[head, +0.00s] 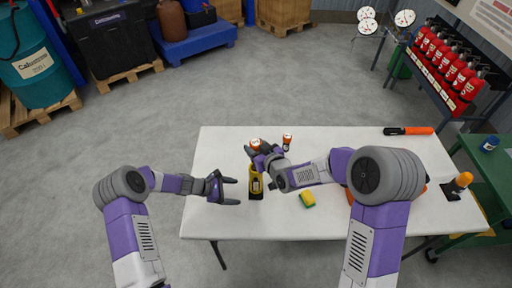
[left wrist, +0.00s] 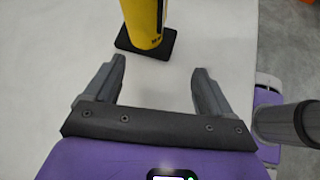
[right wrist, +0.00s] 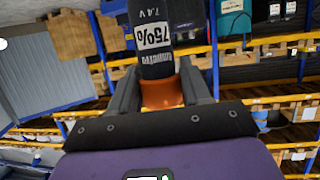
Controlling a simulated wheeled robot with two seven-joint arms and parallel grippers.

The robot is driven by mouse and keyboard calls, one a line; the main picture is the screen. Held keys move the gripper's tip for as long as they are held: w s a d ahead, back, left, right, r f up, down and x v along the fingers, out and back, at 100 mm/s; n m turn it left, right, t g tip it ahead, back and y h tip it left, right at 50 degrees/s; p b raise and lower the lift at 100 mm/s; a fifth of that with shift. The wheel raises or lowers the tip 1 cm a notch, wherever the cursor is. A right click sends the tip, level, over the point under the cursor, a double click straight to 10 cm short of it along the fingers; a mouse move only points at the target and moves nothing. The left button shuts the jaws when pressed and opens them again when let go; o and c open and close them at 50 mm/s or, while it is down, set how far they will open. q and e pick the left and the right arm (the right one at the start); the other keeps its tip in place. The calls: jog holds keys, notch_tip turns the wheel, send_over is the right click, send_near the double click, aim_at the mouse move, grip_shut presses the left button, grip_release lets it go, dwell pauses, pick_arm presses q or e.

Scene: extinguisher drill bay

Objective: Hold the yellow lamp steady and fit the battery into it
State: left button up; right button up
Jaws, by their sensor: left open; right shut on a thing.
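The yellow lamp (head: 256,187) stands upright on the white table, near its left front. In the left wrist view the yellow lamp (left wrist: 143,18) stands on a square black foot, just beyond the fingertips. My left gripper (head: 236,191) is open and empty, to the left of the lamp and apart from it. My right gripper (head: 259,156) is above and behind the lamp in the head view. It is shut on the orange end of the battery (right wrist: 153,40), a black cylinder marked 75% and 7.4 V.
A second orange-and-white-topped item (head: 287,137) stands beside the right gripper. An orange-black torch (head: 408,131) lies at the back right, and an orange-topped item (head: 460,183) at the right edge. The table's back left is clear.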

aim_at(253, 188)
pick_arm(q)
jog(key=shift+w+r+n+t+h, duration=0.25)
jog(key=shift+w+n+h, duration=0.05)
jog(key=shift+w+n, duration=0.2)
jog(key=shift+w+r+n+t+h, duration=0.2)
jog(key=shift+w+n+t+h, duration=0.1)
jog(key=shift+w+n, duration=0.15)
jog(key=shift+w+d+n, duration=0.1)
jog(key=shift+d+n, duration=0.05)
jog(key=shift+n, duration=0.1)
jog(key=shift+x, duration=4.75)
jog(key=shift+f, duration=0.1)
jog(key=c, duration=0.8)
jog(key=shift+o, duration=0.2)
pick_arm(e)
jog(key=shift+d+f, duration=0.15)
jog(key=shift+f, duration=1.4)
pick_arm(q)
jog(key=shift+s, duration=0.2)
jog(key=shift+f, duration=0.15)
